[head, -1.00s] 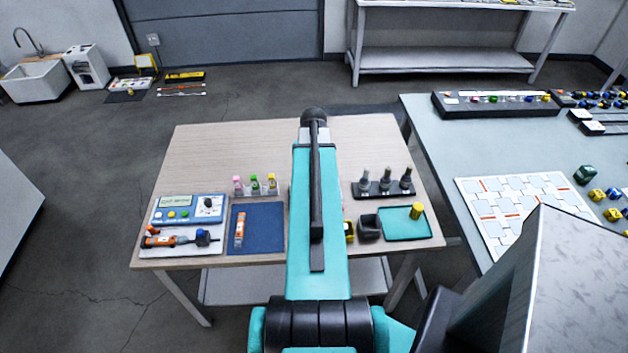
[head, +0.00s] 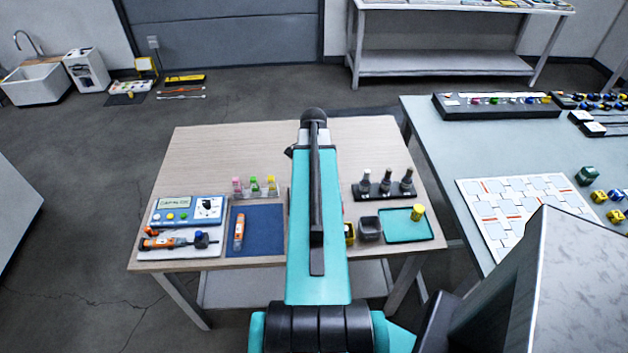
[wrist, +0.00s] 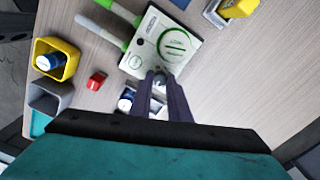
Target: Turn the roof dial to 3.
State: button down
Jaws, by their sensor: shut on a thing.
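My gripper (wrist: 160,76) points at the near edge of a white panel (wrist: 137,66) with green ring markings and green handles in the wrist view. Its two dark fingers are shut on a small grey knob-like part (wrist: 160,84), which I take to be the roof dial. The fingers cover much of it, and I cannot read a number or pointer. In the head view my teal arm hides the gripper and this panel. A blue instrument (head: 187,211) with a display, coloured buttons and a dark knob lies at the table's left.
A turquoise tray (head: 398,231) and a dark bottle rack (head: 382,196) stand right of my arm. The table's far part is clear.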

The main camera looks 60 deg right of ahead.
jog(key=c, duration=1.9)
grip_release()
jog(key=shift+r, duration=0.15)
jog(key=shift+r+b, duration=1.4)
jog(key=shift+r, duration=5.35)
